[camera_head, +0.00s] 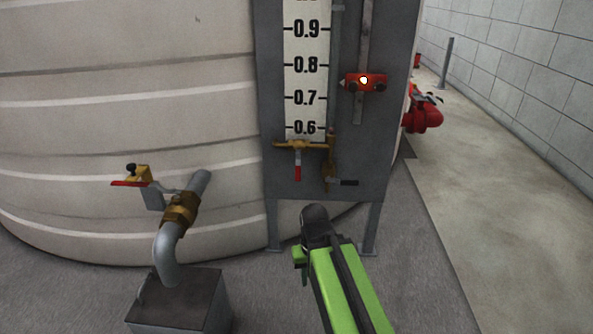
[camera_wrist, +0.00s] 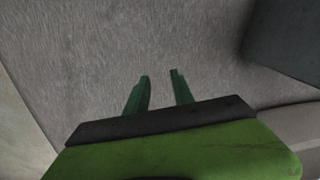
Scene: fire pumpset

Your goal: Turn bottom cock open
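Brass fittings (camera_head: 303,145) sit at the foot of the level gauge, just under its 0.6 mark. A red lever (camera_head: 298,172) hangs straight down from them. A second brass valve (camera_head: 329,177), lower right, has a black-tipped handle (camera_head: 348,183) pointing right. I cannot tell for certain which is the bottom cock. In the wrist view my gripper (camera_wrist: 160,75) has its two green fingers apart, with nothing between them, over grey floor. In the head view the green arm stands in front of and below the gauge panel, apart from the valves; the fingers cannot be made out there.
The grey gauge panel (camera_head: 300,184) stands on legs before a large white tank (camera_head: 120,75). A pipe with a brass valve (camera_head: 180,212) and red lever rises from a grey box (camera_head: 180,300) at left. Red equipment (camera_head: 425,117) stands behind right. Floor at right is clear.

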